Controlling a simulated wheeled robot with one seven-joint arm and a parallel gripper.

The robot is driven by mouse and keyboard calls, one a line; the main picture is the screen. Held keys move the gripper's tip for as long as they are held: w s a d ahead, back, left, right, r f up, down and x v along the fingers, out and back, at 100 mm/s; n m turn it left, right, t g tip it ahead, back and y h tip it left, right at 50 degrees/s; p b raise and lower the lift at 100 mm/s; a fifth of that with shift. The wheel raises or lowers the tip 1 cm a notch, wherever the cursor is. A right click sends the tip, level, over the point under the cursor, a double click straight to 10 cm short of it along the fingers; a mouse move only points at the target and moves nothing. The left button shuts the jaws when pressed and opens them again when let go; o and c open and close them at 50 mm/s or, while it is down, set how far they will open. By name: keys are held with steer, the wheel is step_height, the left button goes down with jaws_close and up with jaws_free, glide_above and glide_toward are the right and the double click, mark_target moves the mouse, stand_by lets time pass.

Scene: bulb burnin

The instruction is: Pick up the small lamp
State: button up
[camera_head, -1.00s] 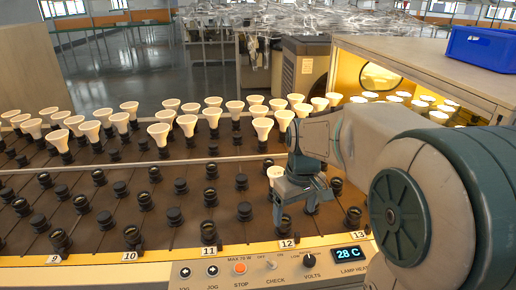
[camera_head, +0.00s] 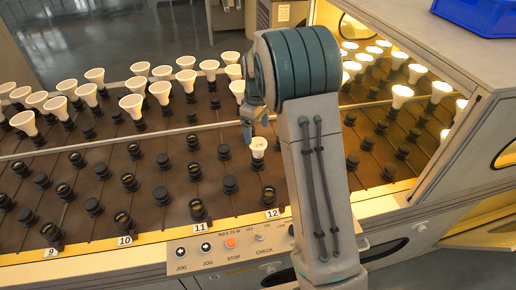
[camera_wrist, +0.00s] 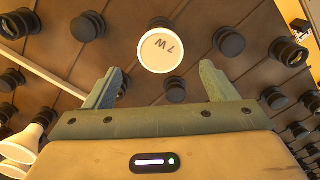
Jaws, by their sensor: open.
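The small lamp (camera_head: 258,146) is a short white lamp standing in a black socket in the row above the label 12. In the wrist view its round white face (camera_wrist: 161,51) shows the marking "7 W". It lies just beyond the fingertips, roughly midway between them. My gripper (camera_head: 254,122) is just behind and above the lamp in the head view, partly hidden by my arm. In the wrist view the two fingers of my gripper (camera_wrist: 160,83) are spread apart with nothing between them.
Larger white cone lamps (camera_head: 132,105) stand in the rows behind, and some (camera_wrist: 22,146) show at the wrist view's lower left. Black sockets (camera_head: 163,162) surround the small lamp. A lit chamber (camera_head: 400,60) stands at right, with a blue bin (camera_head: 480,14) on top. A control panel (camera_head: 230,243) runs along the front.

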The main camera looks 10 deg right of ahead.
mark_target(258, 143)
steer(key=f, duration=0.6)
steer(key=shift+s+d+f, duration=0.15)
steer(key=shift+s+f, duration=0.05)
steer(key=shift+f, duration=0.15)
steer(key=c, duration=1.1)
